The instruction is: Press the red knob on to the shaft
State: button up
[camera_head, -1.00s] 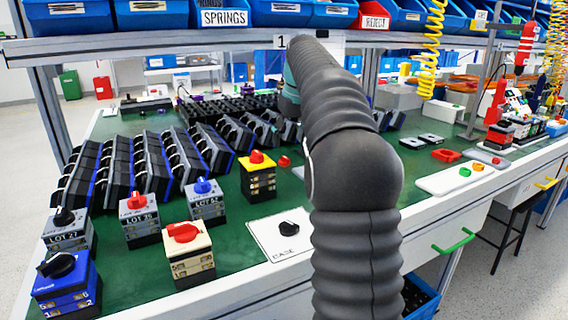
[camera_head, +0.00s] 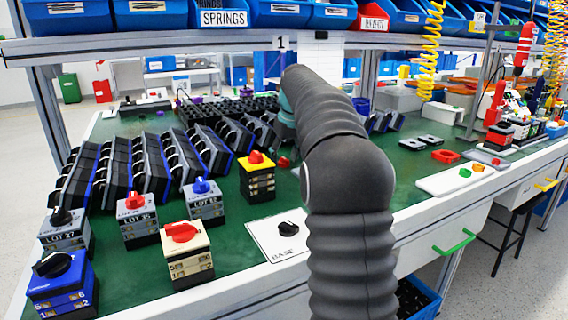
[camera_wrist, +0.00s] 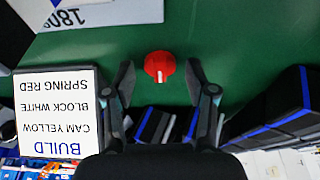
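A red knob with a white pointer line (camera_wrist: 160,66) lies on the green bench top in the wrist view. It also shows as a small red spot beside my arm in the head view (camera_head: 284,162). My gripper (camera_wrist: 160,82) is open and empty, with its two dark fingertips apart on either side of the knob's near edge; I cannot tell its height above the bench. I cannot make out a bare shaft in either view.
Several switch blocks with knobs fitted stand at the front left, including a cream one (camera_head: 187,255) and a yellow one (camera_head: 257,182). A white card (camera_head: 266,239) bears a black knob (camera_head: 289,228). A build card (camera_wrist: 61,112) and dark racks (camera_wrist: 275,107) flank my gripper.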

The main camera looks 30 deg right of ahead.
jog(key=c, duration=0.5)
